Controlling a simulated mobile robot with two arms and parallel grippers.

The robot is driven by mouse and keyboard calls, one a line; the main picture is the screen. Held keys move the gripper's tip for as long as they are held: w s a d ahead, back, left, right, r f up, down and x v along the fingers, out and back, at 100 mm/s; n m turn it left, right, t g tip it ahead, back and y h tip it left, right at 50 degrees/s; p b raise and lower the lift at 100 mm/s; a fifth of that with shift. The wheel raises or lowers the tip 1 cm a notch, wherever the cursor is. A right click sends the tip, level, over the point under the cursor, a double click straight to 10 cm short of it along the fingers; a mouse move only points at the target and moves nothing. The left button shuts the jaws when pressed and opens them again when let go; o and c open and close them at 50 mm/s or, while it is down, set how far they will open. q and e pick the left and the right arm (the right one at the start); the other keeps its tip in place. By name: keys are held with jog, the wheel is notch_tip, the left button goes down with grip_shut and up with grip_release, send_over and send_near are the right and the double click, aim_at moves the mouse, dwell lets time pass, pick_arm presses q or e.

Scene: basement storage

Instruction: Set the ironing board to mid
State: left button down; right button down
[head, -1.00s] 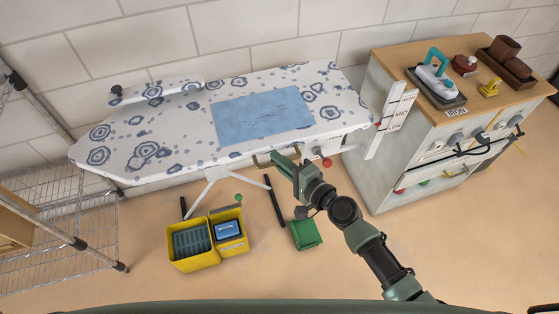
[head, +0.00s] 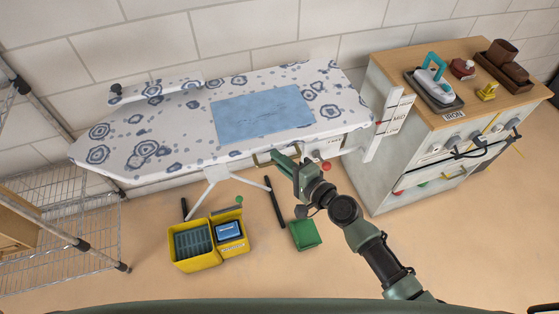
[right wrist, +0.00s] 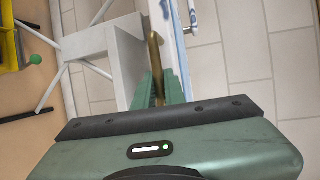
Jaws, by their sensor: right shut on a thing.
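The ironing board (head: 180,140) has a white cover with blue ring patterns and stands in front of the wall on white legs (head: 216,174). A brass handle (head: 263,159) is under its front edge, and a red knob (head: 326,166) is to the right of it. My right gripper (head: 283,160) is at the handle, under the board's front edge. In the right wrist view its fingers (right wrist: 158,92) are shut on the brass bar (right wrist: 155,55). A white upright scale marked MID (head: 383,128) stands at the board's right end. My left gripper is out of view.
A cabinet (head: 383,185) with a wooden top, carrying an iron (head: 435,85), stands at the right. Yellow bins (head: 195,263) and a green box (head: 305,235) are on the floor below the board. A wire rack (head: 60,225) stands at the left.

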jog(key=c, duration=1.5)
grip_release()
jog(key=shift+r, duration=0.15)
jog(key=v, duration=0.7)
jog(key=shift+s+d+b, duration=0.3)
jog(key=shift+b, duration=0.1)
